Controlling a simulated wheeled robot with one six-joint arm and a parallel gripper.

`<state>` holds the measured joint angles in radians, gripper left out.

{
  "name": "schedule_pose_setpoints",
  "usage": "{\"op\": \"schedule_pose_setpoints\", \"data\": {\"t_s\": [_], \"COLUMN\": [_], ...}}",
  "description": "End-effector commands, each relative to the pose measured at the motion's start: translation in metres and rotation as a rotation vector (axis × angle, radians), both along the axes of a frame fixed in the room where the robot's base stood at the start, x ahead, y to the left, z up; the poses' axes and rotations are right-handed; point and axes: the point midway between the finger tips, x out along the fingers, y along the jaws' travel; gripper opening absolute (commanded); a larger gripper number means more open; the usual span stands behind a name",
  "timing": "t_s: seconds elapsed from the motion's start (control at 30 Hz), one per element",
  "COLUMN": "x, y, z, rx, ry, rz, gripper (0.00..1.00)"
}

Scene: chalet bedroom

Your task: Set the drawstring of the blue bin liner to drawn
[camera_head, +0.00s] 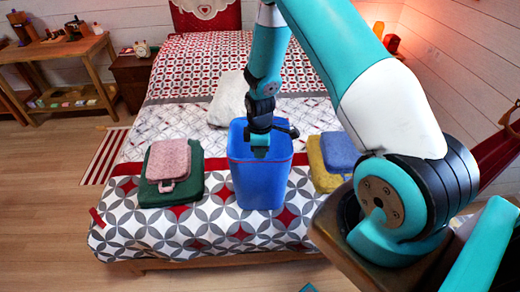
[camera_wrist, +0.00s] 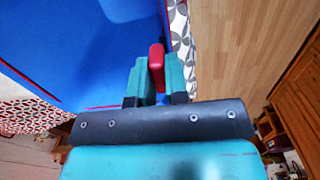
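The blue bin liner (camera_head: 258,185) stands upright on the bed as a tall, open-topped blue bin shape. It fills the upper left of the wrist view (camera_wrist: 85,45), with a thin red line along its edge. My gripper (camera_head: 260,150) points down at the liner's upper part in the head view. In the wrist view, its two teal fingers (camera_wrist: 157,72) stand close on both sides of a small red tab (camera_wrist: 156,60), which looks like the drawstring's pull, and appear closed on it. The rest of the drawstring is hidden or too small to make out.
The bed (camera_head: 215,230) has a patterned cover. Left of the liner, a pink folded item (camera_head: 169,162) lies on a green one (camera_head: 185,193). A blue folded item (camera_head: 340,150) lies on a yellow one (camera_head: 322,176) at right. A white cushion (camera_head: 228,98) lies behind.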

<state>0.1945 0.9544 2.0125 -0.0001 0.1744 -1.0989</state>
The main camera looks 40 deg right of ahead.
Motion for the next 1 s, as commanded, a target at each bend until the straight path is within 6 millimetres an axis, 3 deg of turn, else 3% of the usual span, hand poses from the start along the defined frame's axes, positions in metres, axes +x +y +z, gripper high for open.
{"op": "schedule_pose_setpoints", "data": {"t_s": [0.23, 0.4, 0.5, 0.7, 1.0], "x": [0.0, 0.001, 0.0, 0.001, 0.0], "y": [0.0, 0.0, 0.0, 0.0, 0.0], "z": [0.002, 0.034, 0.025, 0.062, 0.065], "rx": [-0.001, 0.0, 0.0, -0.001, -0.001], "ry": [-0.001, -0.002, 0.001, -0.003, -0.001], "rz": [0.0, 0.0, 0.0, 0.0, 0.0], "gripper": [0.0, 0.0, 0.0, 0.0, 0.0]}}
